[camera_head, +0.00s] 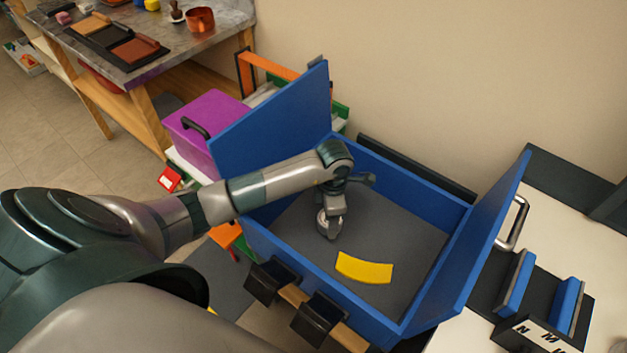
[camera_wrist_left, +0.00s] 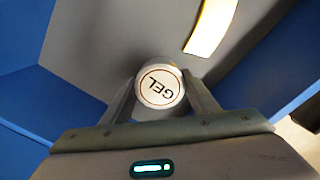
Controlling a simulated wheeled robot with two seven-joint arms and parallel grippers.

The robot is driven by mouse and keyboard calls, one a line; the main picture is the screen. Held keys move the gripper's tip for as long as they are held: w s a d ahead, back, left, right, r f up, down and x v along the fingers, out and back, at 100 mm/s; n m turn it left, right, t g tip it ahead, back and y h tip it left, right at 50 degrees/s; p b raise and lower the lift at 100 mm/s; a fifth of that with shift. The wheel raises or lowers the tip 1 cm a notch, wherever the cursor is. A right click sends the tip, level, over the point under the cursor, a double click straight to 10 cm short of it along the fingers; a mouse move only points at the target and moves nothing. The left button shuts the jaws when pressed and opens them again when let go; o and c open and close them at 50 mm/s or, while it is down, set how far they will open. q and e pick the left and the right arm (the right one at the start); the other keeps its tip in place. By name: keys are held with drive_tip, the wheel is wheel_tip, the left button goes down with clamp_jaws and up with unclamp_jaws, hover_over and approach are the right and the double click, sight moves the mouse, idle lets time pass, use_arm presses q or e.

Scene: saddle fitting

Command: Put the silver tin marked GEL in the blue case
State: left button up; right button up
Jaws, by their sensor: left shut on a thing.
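The silver tin marked GEL (camera_wrist_left: 160,87) is between the fingers of my left gripper (camera_wrist_left: 160,100), which is shut on it. The head view shows the left gripper (camera_head: 331,222) reaching down inside the open blue case (camera_head: 275,248), with the tin mostly hidden by the fingers. The tin's lettered lid faces the wrist camera. I cannot tell whether the tin touches the grey floor of the case. My right gripper is not in view.
A yellow curved piece (camera_head: 364,268) lies on the case floor, right of my left gripper; the wrist view also shows it (camera_wrist_left: 211,25). The case's raised flaps stand left and right. A purple box (camera_head: 207,125) stands behind on the left.

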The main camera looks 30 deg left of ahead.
use_arm(q)
drive_tip(key=a, duration=0.1)
drive_tip(key=s+a+f, duration=0.1)
drive_tip(key=a+f, duration=0.1)
drive_tip(key=a, duration=0.1)
drive_tip(key=shift+s+a+f+p, duration=0.1)
drive_tip(key=shift+s+f+p, duration=0.15)
drive_tip(key=shift+p, duration=0.15)
drive_tip(key=shift+s+a+f, duration=0.1)
drive_tip(key=shift+a+f, duration=0.2)
drive_tip(key=shift+a, duration=0.2)
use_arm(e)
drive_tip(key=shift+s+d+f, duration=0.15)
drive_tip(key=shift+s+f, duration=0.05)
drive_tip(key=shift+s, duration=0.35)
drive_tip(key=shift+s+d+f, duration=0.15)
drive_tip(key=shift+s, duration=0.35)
use_arm(q)
drive_tip(key=shift+f, duration=0.1)
